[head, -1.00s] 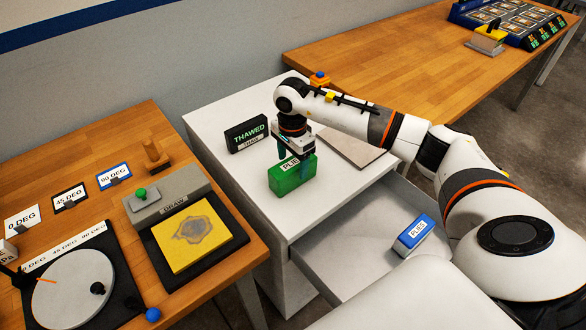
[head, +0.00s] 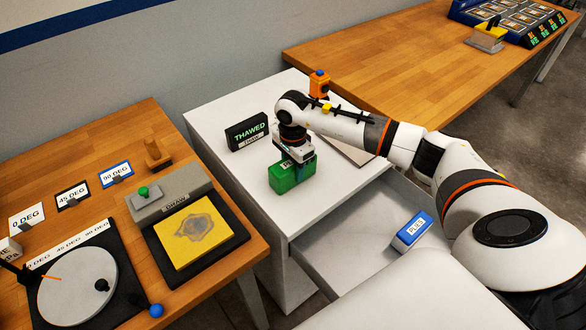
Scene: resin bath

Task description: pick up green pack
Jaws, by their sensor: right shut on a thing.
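The green pack (head: 286,178) stands on the white cabinet top (head: 222,112), in front of the black THAWED sign. Its label is partly hidden by my gripper. My right gripper (head: 299,166) comes down from above and is shut on the green pack, with its fingers at the pack's sides. I cannot see any gap between the pack and the cabinet top. My left gripper is not in view.
The black THAWED sign (head: 246,132) stands behind the pack. An open drawer (head: 345,245) below holds a blue pack (head: 412,231). The left table carries a DRAW station (head: 197,236) and a round dial (head: 75,287). An orange device (head: 319,83) stands behind my arm.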

